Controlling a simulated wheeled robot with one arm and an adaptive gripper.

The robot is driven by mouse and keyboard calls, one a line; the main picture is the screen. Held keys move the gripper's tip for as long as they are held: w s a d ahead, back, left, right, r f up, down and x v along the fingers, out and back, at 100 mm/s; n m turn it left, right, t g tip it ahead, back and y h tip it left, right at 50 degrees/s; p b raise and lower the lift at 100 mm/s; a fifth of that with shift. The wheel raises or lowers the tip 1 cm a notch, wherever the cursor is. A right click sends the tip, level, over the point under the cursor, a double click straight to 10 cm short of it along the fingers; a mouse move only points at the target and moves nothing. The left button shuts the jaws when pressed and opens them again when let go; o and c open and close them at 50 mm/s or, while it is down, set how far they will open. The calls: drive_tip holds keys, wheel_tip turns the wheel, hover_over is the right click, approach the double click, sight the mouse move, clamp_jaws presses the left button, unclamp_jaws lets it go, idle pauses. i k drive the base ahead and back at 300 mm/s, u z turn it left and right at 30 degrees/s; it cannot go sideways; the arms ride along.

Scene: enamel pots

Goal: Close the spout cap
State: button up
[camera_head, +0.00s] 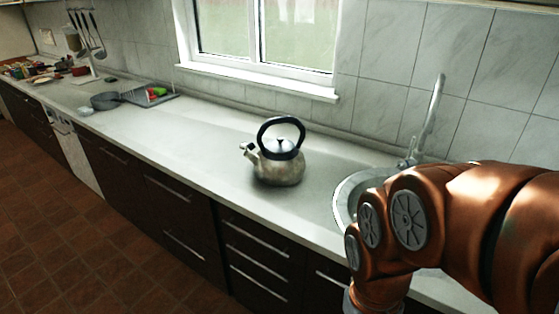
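A metal kettle (277,168) with a black loop handle stands upright on the light counter (205,158). Its spout points to the left. The spout cap (247,148) shows at the spout's tip, and it looks tilted up, but it is too small to tell its exact position. My copper-coloured arm is at the right, apart from the kettle. My gripper is outside the picture, below the lower edge.
A round sink (345,200) with a tall tap (432,120) lies right of the kettle, partly hidden by my arm. A grey pan (105,101) and a dish rack (148,96) stand farther left. The counter around the kettle is clear.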

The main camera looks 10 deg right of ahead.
sight(243, 146)
drive_tip(key=u, duration=0.45)
drive_tip(key=k, duration=0.5)
drive_tip(key=u, duration=1.3)
drive_tip(key=i, duration=1.5)
drive_tip(key=z, duration=1.15)
drive_tip(key=i, duration=0.7)
drive_tip(key=z, duration=0.7)
